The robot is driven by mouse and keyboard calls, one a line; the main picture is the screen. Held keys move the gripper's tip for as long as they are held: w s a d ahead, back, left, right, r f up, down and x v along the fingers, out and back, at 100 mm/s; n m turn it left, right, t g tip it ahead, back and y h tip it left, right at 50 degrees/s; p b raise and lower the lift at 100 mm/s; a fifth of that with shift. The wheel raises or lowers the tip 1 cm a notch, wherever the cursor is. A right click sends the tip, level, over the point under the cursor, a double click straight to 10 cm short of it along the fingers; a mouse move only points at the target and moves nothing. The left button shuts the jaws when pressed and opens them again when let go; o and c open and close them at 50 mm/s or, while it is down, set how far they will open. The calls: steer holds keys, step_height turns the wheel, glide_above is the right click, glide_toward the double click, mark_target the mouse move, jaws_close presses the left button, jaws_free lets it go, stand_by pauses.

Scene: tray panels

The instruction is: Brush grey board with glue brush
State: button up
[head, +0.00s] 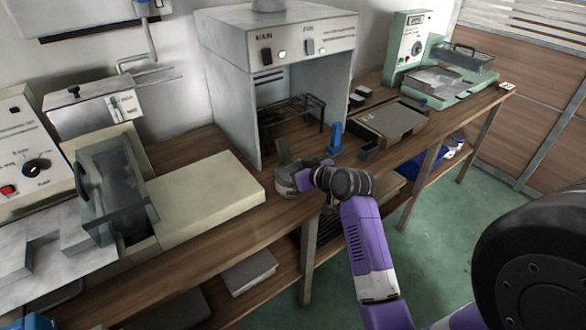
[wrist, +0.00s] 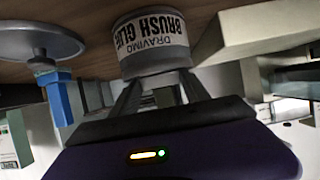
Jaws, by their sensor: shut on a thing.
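A pale grey glue pot (head: 289,183) stands near the front edge of the workbench. My gripper (head: 308,176) reaches it from the right and is shut on it. In the wrist view the pot (wrist: 155,45) shows a "BRUSH GLUE" label, with my fingers (wrist: 160,95) on either side of it. A dark olive upright piece (head: 284,151) shows just behind the pot; what it is I cannot tell. A blue upright handle (head: 335,139), perhaps the glue brush, stands right of the pot. It shows with a round grey disc in the wrist view (wrist: 58,100). The grey board (head: 392,117) lies flat further right.
A cream slab (head: 205,198) lies left of the pot. A grey hooded cabinet (head: 280,60) with a dark rack (head: 293,108) stands behind. A small dark box (head: 371,148) sits before the board. Green equipment (head: 445,80) stands at the far right.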

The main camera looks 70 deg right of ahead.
mark_target(283, 141)
steer(key=shift+r, duration=0.15)
steer(key=shift+r+p, duration=4.15)
steer(key=shift+r, duration=0.3)
